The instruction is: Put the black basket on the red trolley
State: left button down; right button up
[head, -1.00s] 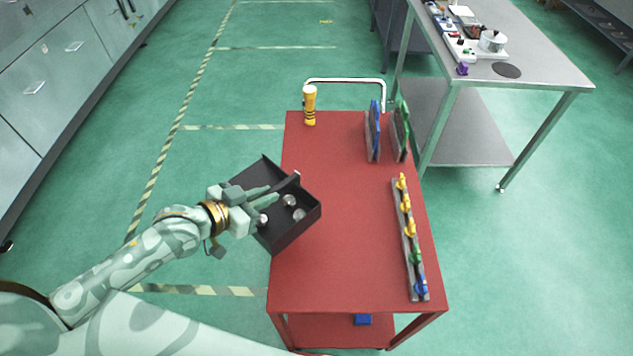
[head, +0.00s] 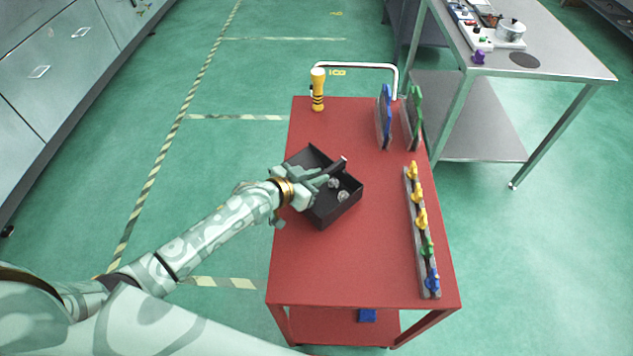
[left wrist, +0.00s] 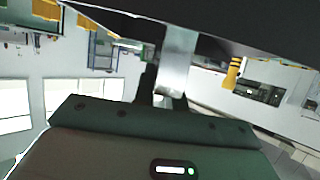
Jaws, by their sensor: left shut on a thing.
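The black basket (head: 344,212) is an open box with a few small shiny round parts inside. In the head view it is over the left half of the red trolley's top (head: 345,265). I cannot tell whether it touches the top or hangs just above it. My left gripper (head: 322,178) reaches in from the left and is shut on the basket, at its handle or rim; the exact grip is partly hidden. In the left wrist view the dark basket (left wrist: 230,30) fills the upper edge. My right gripper is not in view.
A yellow-and-black bottle-like object (head: 318,90) stands at the trolley's far left corner. Blue (head: 385,115) and green (head: 413,118) upright plates stand at the far right. A rail of coloured knobs (head: 422,230) lines the right edge. A metal table (head: 560,70) is beyond.

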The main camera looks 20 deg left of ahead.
pick_arm(q)
jog(key=shift+f, duration=0.55)
jog(key=c, duration=1.5)
grip_release()
jog(key=shift+f, duration=0.1)
jog(key=shift+o, duration=0.2)
jog(key=shift+s+a+r, duration=0.1)
jog(key=shift+s+r, duration=0.05)
jog(key=shift+r, duration=0.1)
jog(key=p+v, duration=0.3)
jog(key=v, duration=0.8)
jog(key=shift+s+a, duration=0.2)
jog(key=shift+s, duration=0.1)
